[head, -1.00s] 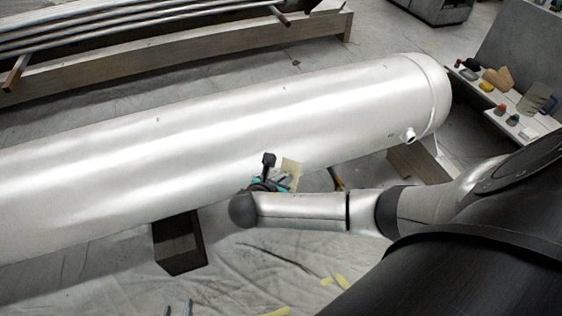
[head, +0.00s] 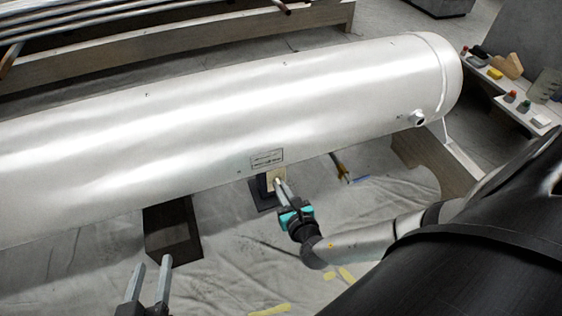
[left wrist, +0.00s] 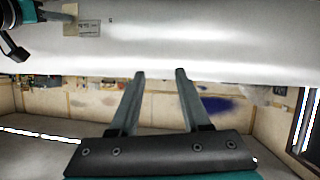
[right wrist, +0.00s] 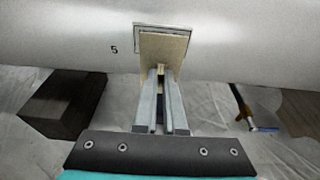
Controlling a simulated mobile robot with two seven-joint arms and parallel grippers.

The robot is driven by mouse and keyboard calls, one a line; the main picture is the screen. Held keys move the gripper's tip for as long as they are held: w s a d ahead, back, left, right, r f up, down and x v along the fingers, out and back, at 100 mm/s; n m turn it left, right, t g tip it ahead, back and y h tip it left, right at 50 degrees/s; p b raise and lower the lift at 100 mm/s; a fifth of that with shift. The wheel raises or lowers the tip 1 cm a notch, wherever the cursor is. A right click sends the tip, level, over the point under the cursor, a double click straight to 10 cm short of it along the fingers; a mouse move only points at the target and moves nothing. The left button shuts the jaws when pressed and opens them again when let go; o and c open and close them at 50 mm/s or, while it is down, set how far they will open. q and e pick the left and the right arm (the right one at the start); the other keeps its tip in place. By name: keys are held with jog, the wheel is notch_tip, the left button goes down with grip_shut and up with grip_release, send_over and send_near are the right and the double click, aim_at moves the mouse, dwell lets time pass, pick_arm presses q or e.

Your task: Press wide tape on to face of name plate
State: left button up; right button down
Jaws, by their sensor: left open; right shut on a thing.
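The name plate (head: 266,158) is a small flat rectangle with dark lines, on the lower near side of the silver tank. It also shows in the left wrist view (left wrist: 88,30). My right gripper (head: 278,183) is shut on the wide tape (head: 272,175), a cream piece held upright just below the plate. In the right wrist view the tape (right wrist: 163,52) covers most of the plate, whose upper rim (right wrist: 163,27) shows above it. I cannot tell whether tape and plate touch. My left gripper (head: 150,272) is open and empty at the lower left, with nothing between its fingers (left wrist: 160,75).
The silver tank (head: 150,130) rests on dark blocks (head: 172,232) above a sheeted floor. A shelf (head: 520,108) with small items stands at the right. Yellow strips (head: 268,310) lie on the sheet. A yellow-handled tool (head: 338,165) lies right of the plate.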

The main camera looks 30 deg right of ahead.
aim_at(276, 178)
pick_arm(q)
jog(key=shift+a, duration=0.1)
pick_arm(e)
jog(key=shift+r, duration=0.1)
jog(key=w, duration=0.3)
jog(key=shift+w+d+b, duration=0.2)
jog(key=shift+d+b, duration=0.15)
jog(key=shift+d, duration=0.05)
pick_arm(q)
jog(key=shift+s+d+r+t+h, duration=0.2)
jog(key=shift+d+r+t+h, duration=0.35)
jog(key=shift+d+t, duration=0.4)
pick_arm(e)
jog(key=shift+w+d, duration=0.25)
jog(key=shift+w, duration=0.8)
pick_arm(q)
jog(key=shift+f+b, duration=0.15)
jog(key=shift+b, duration=0.3)
pick_arm(e)
jog(key=shift+w+d, duration=0.2)
jog(key=shift+w, duration=0.6)
jog(key=c, duration=0.9)
grip_release()
